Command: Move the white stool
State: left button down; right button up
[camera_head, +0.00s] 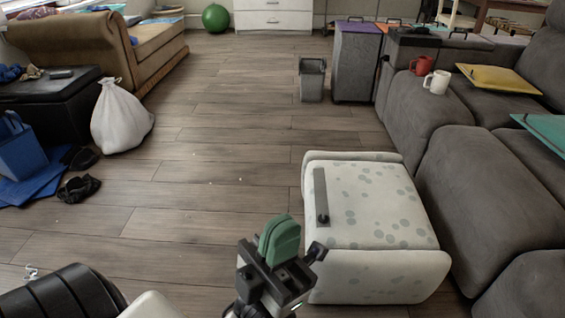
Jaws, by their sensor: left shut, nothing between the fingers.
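The white stool (383,205), a low padded block with grey spots, stands on the wooden floor right of centre. It is close beside the grey sofa. My left gripper (280,238), with green finger pads, is at the bottom centre, left of the stool's near corner in the picture. Its fingers are shut with nothing between them. Whether it touches the stool cannot be told. A dark grey bar (320,192) with a black knob shows over the stool's left part. My right gripper is not in view.
The grey sofa (489,186) borders the stool's right side. A white bag (121,118), blue items (22,160) and dark shoes (78,188) lie at left. A small grey bin (312,82) and a grey cabinet (355,65) stand behind. The floor left of the stool is clear.

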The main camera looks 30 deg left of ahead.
aim_at(380, 239)
jog(key=k+z, duration=0.1)
jog(key=z, duration=0.35)
jog(key=k+z, duration=0.15)
jog(key=z, duration=0.25)
jog(key=k+z, duration=0.1)
jog(key=z, duration=0.35)
jog(key=i+j, duration=0.1)
jog(key=j, duration=2.45)
jog(key=i+j+z, duration=0.1)
jog(key=j, duration=2.45)
jog(key=i+l, duration=0.05)
